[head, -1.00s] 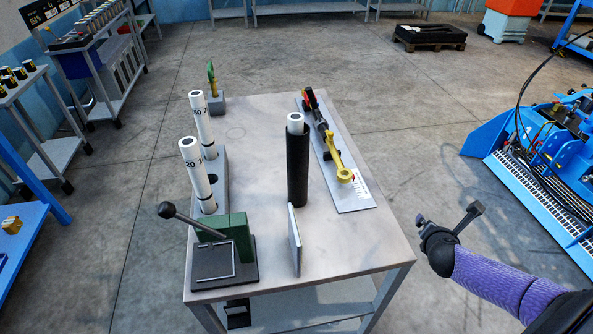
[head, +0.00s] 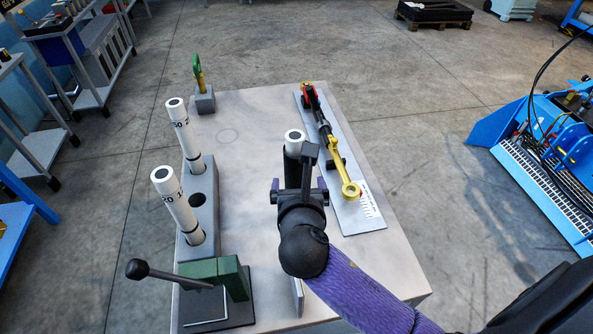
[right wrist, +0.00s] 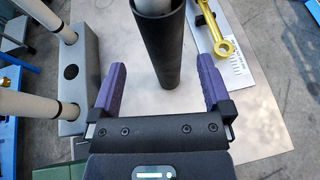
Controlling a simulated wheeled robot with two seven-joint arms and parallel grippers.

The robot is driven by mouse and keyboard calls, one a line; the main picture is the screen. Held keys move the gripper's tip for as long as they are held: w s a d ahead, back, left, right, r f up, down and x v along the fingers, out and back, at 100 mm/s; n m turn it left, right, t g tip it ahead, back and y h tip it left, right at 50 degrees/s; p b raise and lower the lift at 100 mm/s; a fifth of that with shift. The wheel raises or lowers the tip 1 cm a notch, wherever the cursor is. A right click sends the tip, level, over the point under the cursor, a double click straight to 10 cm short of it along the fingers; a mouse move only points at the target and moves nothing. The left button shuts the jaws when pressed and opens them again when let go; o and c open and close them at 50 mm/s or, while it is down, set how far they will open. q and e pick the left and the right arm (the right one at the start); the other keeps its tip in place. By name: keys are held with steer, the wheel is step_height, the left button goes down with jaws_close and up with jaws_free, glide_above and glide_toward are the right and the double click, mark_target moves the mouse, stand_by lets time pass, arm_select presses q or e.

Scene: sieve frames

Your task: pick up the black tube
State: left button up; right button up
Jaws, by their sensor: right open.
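The black tube (right wrist: 156,62) stands upright on the table, with a white cylinder (head: 294,137) showing at its top. In the head view most of the tube is hidden behind my right gripper (head: 299,190). In the right wrist view my right gripper (right wrist: 164,85) is open, with one purple finger to each side of the tube's line. The tube stands ahead of and between the fingers, and I see no contact. My left gripper is not in view.
A grey rack (head: 205,200) holds two white tubes (head: 184,134) at the left. A green lever device (head: 215,275) stands at the front left. A plate (head: 365,208) with a yellow-ended tool (head: 348,186) lies to the right. A thin upright panel (head: 297,296) is partly hidden near the front.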

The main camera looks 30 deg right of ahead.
mark_target(298, 173)
steer(key=b+x, duration=0.1)
steer(key=x, duration=0.2)
steer(key=b+x, duration=0.1)
steer(key=x, duration=0.2)
steer(key=b+x, duration=0.1)
steer(key=x, duration=0.1)
steer(key=shift+w+d+f, duration=0.2)
steer(key=shift+f, duration=0.2)
steer(key=shift+w+d+f, duration=0.1)
steer(key=shift+w, duration=0.2)
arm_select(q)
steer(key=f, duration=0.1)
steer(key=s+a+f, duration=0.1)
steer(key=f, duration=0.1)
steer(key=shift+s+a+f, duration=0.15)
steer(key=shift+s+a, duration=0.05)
arm_select(e)
steer(key=c, duration=0.3)
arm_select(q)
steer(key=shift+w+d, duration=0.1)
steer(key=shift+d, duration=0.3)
arm_select(e)
jaws_close()
